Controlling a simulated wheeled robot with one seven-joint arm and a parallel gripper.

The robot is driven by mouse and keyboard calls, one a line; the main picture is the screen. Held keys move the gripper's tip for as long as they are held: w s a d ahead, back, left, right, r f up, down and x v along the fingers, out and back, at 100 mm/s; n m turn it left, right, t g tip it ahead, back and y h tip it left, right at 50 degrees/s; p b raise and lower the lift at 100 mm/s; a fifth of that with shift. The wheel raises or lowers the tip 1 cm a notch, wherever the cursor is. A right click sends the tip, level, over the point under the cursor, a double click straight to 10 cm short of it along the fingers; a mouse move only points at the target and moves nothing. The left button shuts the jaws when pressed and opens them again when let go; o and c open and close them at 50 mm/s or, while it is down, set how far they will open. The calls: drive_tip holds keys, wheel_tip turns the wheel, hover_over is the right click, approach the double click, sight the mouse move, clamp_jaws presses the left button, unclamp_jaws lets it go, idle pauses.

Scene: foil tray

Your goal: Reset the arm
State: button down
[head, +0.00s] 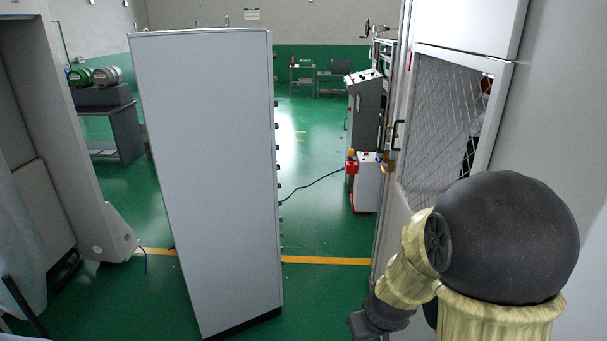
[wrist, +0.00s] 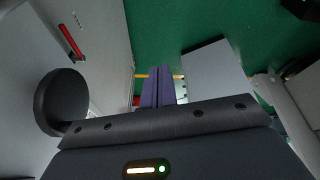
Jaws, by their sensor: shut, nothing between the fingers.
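My arm (head: 405,275), in tan and black, shows at the lower right of the head view. It is folded low beside the tall cabinet with a mesh window. My gripper (wrist: 157,72) shows in the wrist view as two purple fingers side by side, shut with nothing between them. The fingers point out over the green floor. In the head view the fingers cannot be made out. No object is held.
A tall grey cabinet (head: 215,180) stands in the middle of the head view. The mesh-windowed cabinet (head: 440,130) is close on the right, near my arm. A grey machine frame (head: 75,170) stands at left. Open green floor (head: 318,230) lies between the cabinets, with a cable across it.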

drive_tip(key=s+r+m+g+p, duration=0.1)
drive_tip(key=s+r+m+p, duration=0.1)
drive_tip(key=s+r, duration=0.4)
drive_tip(key=s, duration=0.2)
drive_tip(key=shift+s+d+r+m, duration=0.3)
drive_tip(key=shift+s+d+r, duration=0.05)
drive_tip(key=shift+d, duration=0.05)
idle(0.5)
wheel_tip(320, 180, down, 5)
drive_tip(key=b, duration=0.5)
drive_tip(key=shift+f, duration=0.15)
